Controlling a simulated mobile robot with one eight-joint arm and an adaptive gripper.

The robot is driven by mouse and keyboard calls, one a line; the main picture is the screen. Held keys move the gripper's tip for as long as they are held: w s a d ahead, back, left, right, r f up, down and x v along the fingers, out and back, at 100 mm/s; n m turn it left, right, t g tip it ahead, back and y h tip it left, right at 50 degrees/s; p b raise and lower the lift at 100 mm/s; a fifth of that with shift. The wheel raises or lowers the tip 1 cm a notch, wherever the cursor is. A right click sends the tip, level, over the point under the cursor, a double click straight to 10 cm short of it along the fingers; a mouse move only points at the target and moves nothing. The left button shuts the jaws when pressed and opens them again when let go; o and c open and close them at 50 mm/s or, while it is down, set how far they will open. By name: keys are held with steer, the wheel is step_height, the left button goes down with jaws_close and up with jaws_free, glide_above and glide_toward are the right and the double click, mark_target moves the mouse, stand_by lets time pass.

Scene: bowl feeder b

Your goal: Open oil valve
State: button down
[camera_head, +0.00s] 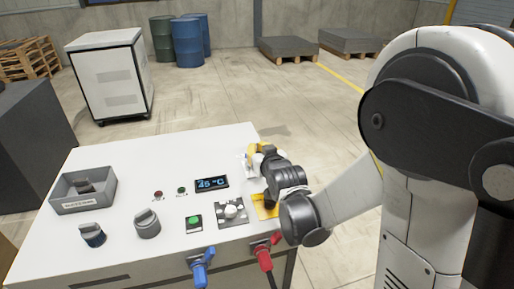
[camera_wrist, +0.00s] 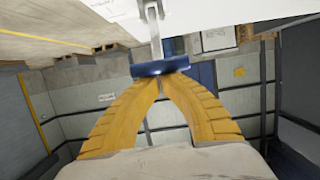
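A blue handle (camera_wrist: 160,66) on a grey stem (camera_wrist: 154,20) shows at the top centre of the wrist view, close to the white table. My gripper's yellow fingers (camera_wrist: 160,82) converge at this handle, their tips partly hidden by it. They look shut on it, with only a narrow gap below. In the head view my gripper (camera_head: 257,150) is at the table's far right corner, and the handle there is hidden. On the table's front side are a blue valve handle (camera_head: 201,268) and a red valve handle (camera_head: 265,256), both apart from my gripper.
The white table (camera_head: 120,160) bears a grey bin (camera_head: 63,207), two knobs (camera_head: 147,223), a green button (camera_head: 194,219) and a lit display (camera_head: 212,183). A white cabinet (camera_head: 108,75), blue drums (camera_head: 187,43) and pallets stand behind.

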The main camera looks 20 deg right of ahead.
steer(key=shift+w+r+p, duration=0.15)
steer(key=shift+r+p, duration=0.15)
steer(key=shift+w+r+p, duration=0.85)
steer(key=shift+w+r, duration=0.1)
steer(key=shift+r, duration=0.25)
steer(key=s+p, duration=0.1)
steer(key=s, duration=0.8)
steer(key=shift+s+r+p, duration=0.2)
steer(key=shift+r+p, duration=0.15)
steer(key=shift+r, duration=0.05)
steer(key=shift+s, duration=0.1)
steer(key=s+g, duration=0.7)
steer(key=s, duration=1.4)
steer(key=shift+s+r+g+b, duration=0.25)
steer(key=shift+s+g+b, duration=0.05)
steer(key=shift+s+b, duration=0.1)
